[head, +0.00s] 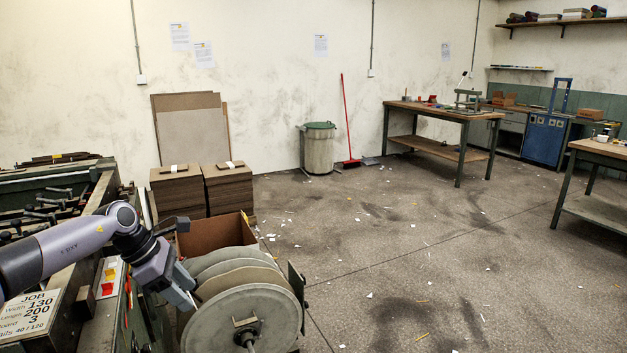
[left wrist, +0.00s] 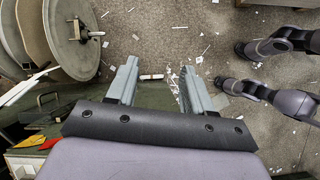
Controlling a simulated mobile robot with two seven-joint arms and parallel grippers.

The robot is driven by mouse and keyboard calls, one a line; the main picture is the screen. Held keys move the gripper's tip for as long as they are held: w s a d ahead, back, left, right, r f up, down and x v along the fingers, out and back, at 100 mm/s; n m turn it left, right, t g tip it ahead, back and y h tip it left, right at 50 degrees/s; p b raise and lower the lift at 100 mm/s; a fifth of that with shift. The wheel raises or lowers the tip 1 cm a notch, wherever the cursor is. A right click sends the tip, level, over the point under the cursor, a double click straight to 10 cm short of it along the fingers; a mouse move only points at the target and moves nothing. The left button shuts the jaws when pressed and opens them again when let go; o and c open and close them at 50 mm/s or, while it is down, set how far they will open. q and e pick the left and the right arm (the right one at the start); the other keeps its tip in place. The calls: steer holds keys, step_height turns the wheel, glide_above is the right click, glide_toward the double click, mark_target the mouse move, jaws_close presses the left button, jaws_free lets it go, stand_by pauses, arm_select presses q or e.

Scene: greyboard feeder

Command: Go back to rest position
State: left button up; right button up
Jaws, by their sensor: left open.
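My left gripper (head: 182,288) reaches in from the left in the head view, pointing down and to the right beside the disc reel. Its two grey fingers also show in the left wrist view (left wrist: 157,88), spread apart. Nothing is held between them; littered floor shows through the gap. The reel of large grey and brown discs (head: 240,310) stands just right of the gripper, and at the upper left of the left wrist view (left wrist: 75,38). Dark and purple arm links of mine show at the right of the left wrist view; I cannot make out a right gripper there.
A machine bench (head: 60,262) with a job sign (head: 40,312) lies under my left arm. Board stacks (head: 178,192) and an open brown box (head: 215,233) stand behind the reel. A bin (head: 319,150) and workbenches (head: 440,113) are farther back. The middle floor is open, with scraps.

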arm_select(q)
steer(key=s+d+f+n+t+h, duration=0.2)
steer(key=s+d+f+n+h, duration=0.15)
steer(key=d+n, duration=0.4)
steer(key=s+d+f+n+t+h, duration=0.2)
steer(key=s+d+n+h, duration=0.25)
steer(key=d, duration=0.65)
steer(key=s+d+f+n+t+h, duration=0.1)
steer(key=s+d+f+n+h, duration=0.25)
steer(key=d, duration=0.55)
steer(key=s+a+f+n+t+y, duration=0.1)
steer(key=s+a+f+n+y, duration=0.6)
steer(key=n, duration=0.9)
steer(key=s+a+f+n+t+y, duration=0.2)
steer(key=s+a+f+n+y, duration=0.5)
steer(key=s+a+n, duration=0.4)
steer(key=s+n, duration=0.2)
steer(key=n, duration=0.4)
steer(key=shift+a, duration=0.2)
steer(key=shift+c, duration=0.8)
